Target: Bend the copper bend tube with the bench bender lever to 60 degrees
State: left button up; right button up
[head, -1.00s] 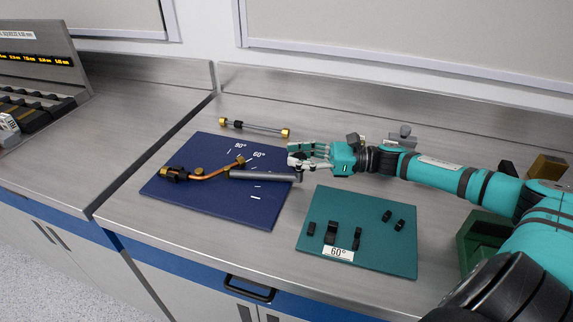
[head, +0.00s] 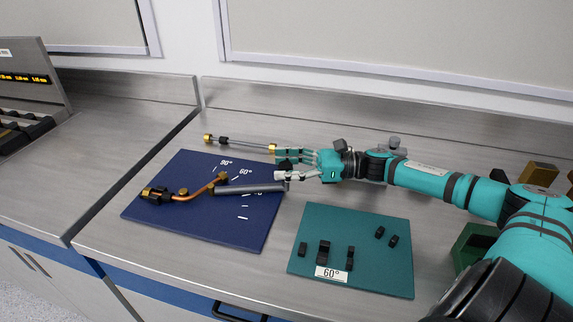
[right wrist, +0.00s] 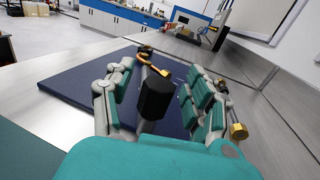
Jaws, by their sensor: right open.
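The copper bend tube (head: 205,189) lies on the blue bender board (head: 190,225), its left end in a dark and brass fitting (head: 154,195). It bends visibly, and its free end rises toward the "60°" and "90°" marks. The grey bench bender lever (head: 245,189) reaches right from the tube's free end, below the printed "60°". My right gripper (head: 283,166) is at the lever's right end, fingers apart. In the right wrist view, the lever's black grip (right wrist: 157,97) stands between the open fingers; contact is unclear. My left gripper is not in view.
A thin rod with brass ends (head: 240,142) lies behind the board, close to my right fingertips. A teal plate (head: 375,270) with several black blocks and a "60°" tag (head: 331,274) is at front right. Bare steel counter lies left of the board.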

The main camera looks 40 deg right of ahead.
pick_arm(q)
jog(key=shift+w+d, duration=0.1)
pick_arm(e)
notch_tip(320, 180, up, 10)
jog(key=shift+d+f, duration=0.1)
dwell(1.0)
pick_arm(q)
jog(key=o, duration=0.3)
